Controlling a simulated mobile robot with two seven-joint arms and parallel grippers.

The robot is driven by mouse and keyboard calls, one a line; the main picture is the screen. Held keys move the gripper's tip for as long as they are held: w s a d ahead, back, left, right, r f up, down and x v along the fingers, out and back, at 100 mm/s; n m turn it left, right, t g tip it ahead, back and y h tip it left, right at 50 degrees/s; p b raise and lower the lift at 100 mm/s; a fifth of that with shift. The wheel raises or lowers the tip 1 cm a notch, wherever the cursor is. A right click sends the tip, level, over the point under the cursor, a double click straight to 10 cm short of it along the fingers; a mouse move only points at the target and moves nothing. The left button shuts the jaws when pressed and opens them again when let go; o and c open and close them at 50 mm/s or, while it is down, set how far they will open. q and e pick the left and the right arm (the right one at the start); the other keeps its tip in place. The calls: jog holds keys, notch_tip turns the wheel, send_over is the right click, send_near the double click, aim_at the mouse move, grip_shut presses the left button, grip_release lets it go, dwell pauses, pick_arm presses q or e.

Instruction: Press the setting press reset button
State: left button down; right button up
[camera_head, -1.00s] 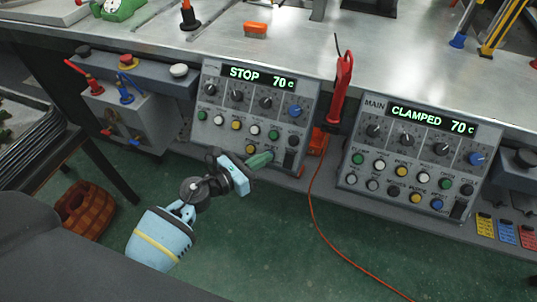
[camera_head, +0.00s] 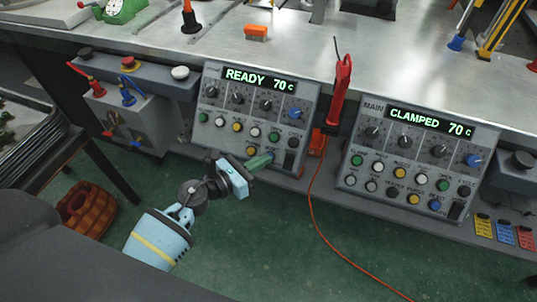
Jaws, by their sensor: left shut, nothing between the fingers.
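The left control panel (camera_head: 225,98), a grey box with knobs and coloured buttons, reads READY 70c on its green display (camera_head: 259,80). My left gripper (camera_head: 262,160) comes in from the lower left, shut and empty, with its green fingers at the panel's lower edge. The fingertips are close to the lower button row, beside the dark switch; they hide the button there, and I cannot tell whether they touch it. The right panel (camera_head: 345,180), labelled MAIN, reads CLAMPED 70c. My right gripper is not in view.
A red tool (camera_head: 341,92) hangs between the panels, with an orange cable (camera_head: 314,215) running down to the floor. A grey box with red and blue valves (camera_head: 126,92) stands at left. A woven basket (camera_head: 84,207) sits on the green floor. The metal bench (camera_head: 300,50) lies behind the panels.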

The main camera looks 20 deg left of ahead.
pick_arm(q)
jog(key=shift+s+r, duration=0.1)
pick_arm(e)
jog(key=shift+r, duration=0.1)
